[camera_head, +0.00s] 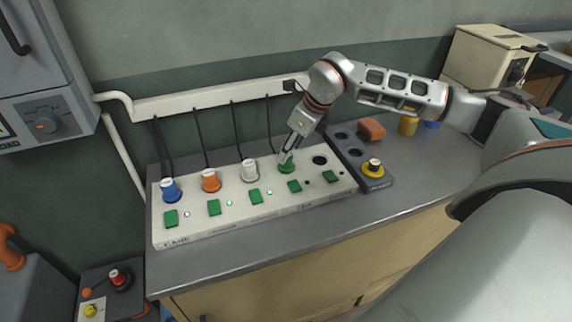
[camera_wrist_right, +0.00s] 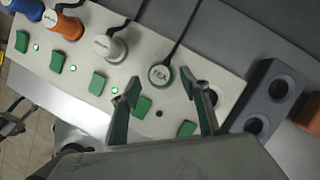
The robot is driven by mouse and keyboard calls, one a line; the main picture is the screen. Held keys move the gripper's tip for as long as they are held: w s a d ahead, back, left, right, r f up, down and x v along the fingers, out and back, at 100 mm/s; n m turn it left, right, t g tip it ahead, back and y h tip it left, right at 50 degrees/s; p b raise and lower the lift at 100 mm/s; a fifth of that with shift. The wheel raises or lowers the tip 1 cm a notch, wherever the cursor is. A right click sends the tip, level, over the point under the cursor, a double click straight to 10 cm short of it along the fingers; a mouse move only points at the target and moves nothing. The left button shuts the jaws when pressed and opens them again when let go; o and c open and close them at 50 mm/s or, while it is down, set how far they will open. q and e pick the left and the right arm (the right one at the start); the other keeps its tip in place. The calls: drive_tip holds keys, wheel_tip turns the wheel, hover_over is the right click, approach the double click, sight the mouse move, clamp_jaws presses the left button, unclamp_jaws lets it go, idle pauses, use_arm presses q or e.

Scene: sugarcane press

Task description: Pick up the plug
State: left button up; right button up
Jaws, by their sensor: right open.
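A green plug (camera_head: 286,168) stands in the white socket panel (camera_head: 200,228). In the wrist view its round top (camera_wrist_right: 160,75) reads "TEA" and a black cord runs up from it. My right gripper (camera_head: 287,156) is at the green plug, fingers pointing down. In the wrist view the open fingers (camera_wrist_right: 162,92) are spread, with the plug top showing just beyond the gap between their tips. Whether they touch it cannot be told. A blue plug (camera_head: 170,190), an orange plug (camera_head: 210,181) and a white plug (camera_head: 249,171) stand to the left. My left gripper is out of view.
The panel has an empty round socket (camera_head: 319,160) right of the green plug and green switches along its front. A dark block (camera_head: 350,153) with holes and a yellow-and-black knob (camera_head: 374,168) adjoins it. An orange-brown object (camera_head: 371,129) lies behind. The grey counter (camera_head: 425,160) is clear at right.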

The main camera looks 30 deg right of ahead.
sight(286, 164)
drive_tip(key=x, duration=0.4)
drive_tip(key=shift+w, duration=0.1)
drive_tip(key=c, duration=1.2)
drive_tip(key=shift+c, duration=0.2)
drive_tip(key=shift+r, duration=0.15)
